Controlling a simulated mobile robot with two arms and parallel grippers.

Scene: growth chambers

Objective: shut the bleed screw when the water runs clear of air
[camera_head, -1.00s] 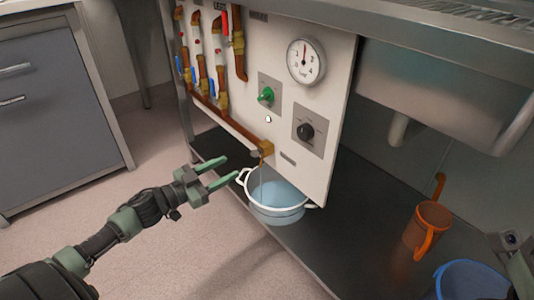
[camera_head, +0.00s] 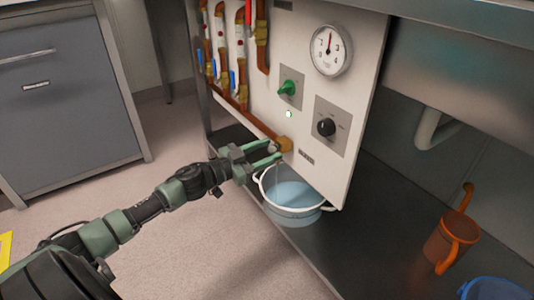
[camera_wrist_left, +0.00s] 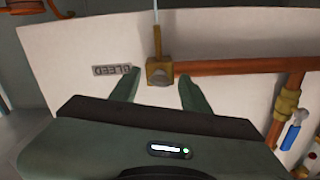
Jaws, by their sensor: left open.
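The bleed screw (camera_wrist_left: 159,73) is a grey round head on a brass block (camera_wrist_left: 155,50) at the end of a copper pipe, beside an upside-down BLEED label (camera_wrist_left: 112,70) in the left wrist view. My left gripper (camera_head: 281,150) is open, its green fingers on either side of the screw. I cannot tell whether they touch it; in the head view they partly hide it. A thin, pale water stream (camera_wrist_left: 155,16) leaves the block's spout; I cannot make out bubbles. A white two-handled pot (camera_head: 296,213) holding water stands below. My right gripper is not in view.
The white panel (camera_head: 335,80) carries a gauge (camera_head: 330,50), a green knob (camera_head: 287,88) and a black knob (camera_head: 326,127). Several pipes with valves run at its left. An orange can (camera_head: 449,241) and a blue bucket (camera_head: 494,290) are at the right.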

